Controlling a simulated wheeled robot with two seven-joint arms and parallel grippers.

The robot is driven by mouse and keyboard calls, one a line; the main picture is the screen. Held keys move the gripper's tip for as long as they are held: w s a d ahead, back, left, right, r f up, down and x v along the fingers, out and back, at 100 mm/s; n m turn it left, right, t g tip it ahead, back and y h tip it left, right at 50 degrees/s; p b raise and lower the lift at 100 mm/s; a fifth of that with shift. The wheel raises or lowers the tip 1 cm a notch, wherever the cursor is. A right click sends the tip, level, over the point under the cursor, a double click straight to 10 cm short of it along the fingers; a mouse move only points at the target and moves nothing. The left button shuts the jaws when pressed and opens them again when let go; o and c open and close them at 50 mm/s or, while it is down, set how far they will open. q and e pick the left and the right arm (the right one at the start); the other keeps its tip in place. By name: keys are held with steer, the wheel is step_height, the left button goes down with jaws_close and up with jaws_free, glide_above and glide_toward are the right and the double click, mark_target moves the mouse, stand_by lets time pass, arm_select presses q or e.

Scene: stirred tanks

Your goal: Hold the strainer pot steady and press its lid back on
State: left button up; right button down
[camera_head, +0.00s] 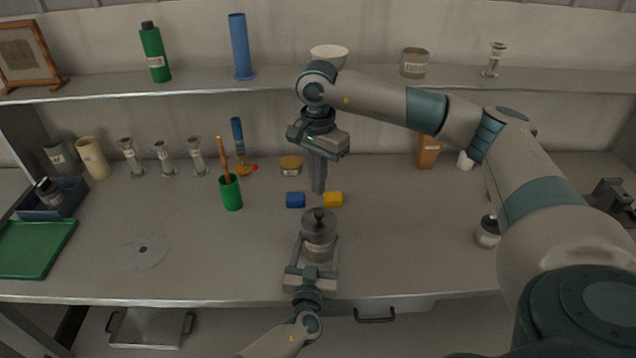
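The strainer pot (318,251) is a small grey metal pot standing upright near the front middle of the table. Its darker round lid (318,226) with a knob sits on top; I cannot tell whether it is fully seated. My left gripper (319,258) comes from the front, with a finger on each side of the pot, apparently closed on it. My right gripper (318,190) points down behind and above the pot. Its fingers are together, with nothing visible between them, and it is apart from the lid.
A blue block (295,200) and a yellow block (333,200) lie either side of my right fingertips. A green cup (231,193) with a stick stands to the left. A jar (488,232) stands right. A shelf (200,83) runs along the back.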

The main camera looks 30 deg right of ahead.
arm_select(q)
steer(key=o, duration=1.2)
steer(key=shift+s, duration=0.1)
steer(key=shift+s+a+f, duration=0.1)
steer(key=shift+s+a, duration=0.25)
steer(key=shift+a, duration=0.05)
steer(key=v, duration=1)
steer(key=shift+s+a, duration=0.25)
steer(key=shift+s, duration=0.05)
